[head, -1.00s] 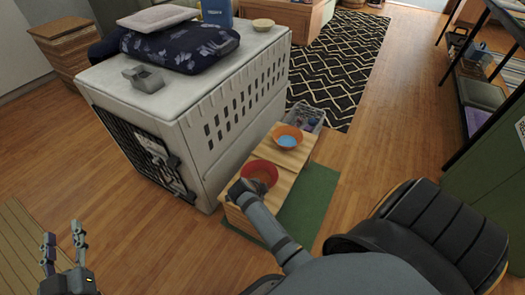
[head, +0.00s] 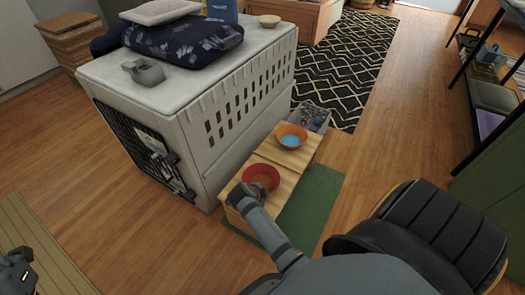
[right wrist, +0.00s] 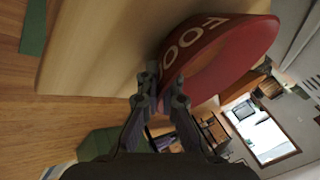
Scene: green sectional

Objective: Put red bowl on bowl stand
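The red bowl (head: 261,177) is at the near end of the wooden bowl stand (head: 284,177). I cannot tell whether it rests on the stand or is held just above it. My right gripper (head: 243,193) is at the bowl's near left edge. In the right wrist view the red bowl (right wrist: 228,58) shows pale lettering on its outer wall. The right gripper (right wrist: 162,88) has its fingers close together with the bowl's edge between them. An orange bowl (head: 291,137) with blue inside sits at the stand's far end.
A white pet crate (head: 200,100) stands close along the stand's left side, with cushions on top. A green mat (head: 312,203) lies right of the stand. A clear bin (head: 318,118) is behind it. Open wooden floor lies to the right.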

